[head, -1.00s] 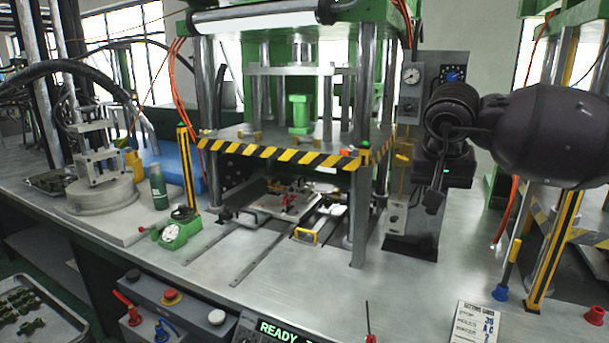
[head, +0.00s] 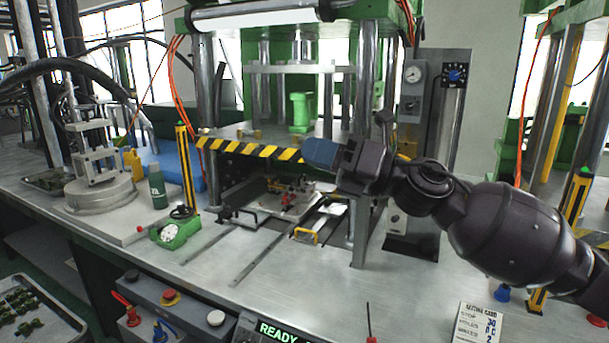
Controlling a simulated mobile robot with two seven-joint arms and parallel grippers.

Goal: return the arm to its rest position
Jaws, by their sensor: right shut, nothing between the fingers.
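My right arm comes in from the right edge and reaches left across the front of the press. My right gripper (head: 321,152) is at its end, pointing left, shut with nothing held. It is in front of the press's striped guard edge (head: 250,149), above the lower plate area, and hides part of that edge and a press column. My left gripper is not in view.
The press's lower bay holds a metal mould plate (head: 290,205) and a yellow handle (head: 304,236). A settings card (head: 477,324) is at the front right. The front bench between is mostly clear.

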